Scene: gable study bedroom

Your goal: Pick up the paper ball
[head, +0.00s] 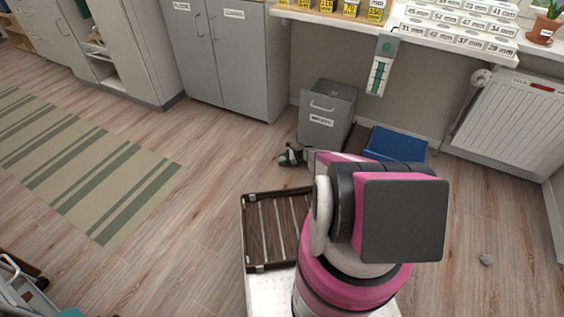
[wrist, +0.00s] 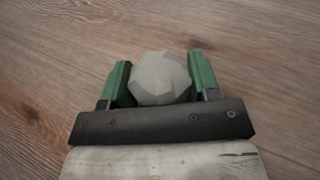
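The paper ball (wrist: 161,79) is pale grey and faceted. In the wrist view it sits between the two green fingers of my gripper (wrist: 159,63), which touch it on both sides. In the head view my gripper (head: 289,156) is low over the floor, in front of the grey bin, partly hidden by my arm. The ball cannot be made out clearly there.
A grey labelled bin (head: 327,115) stands beyond my gripper, with a blue box (head: 396,145) to its right. A striped rug (head: 80,165) lies at left; the floor between is clear.

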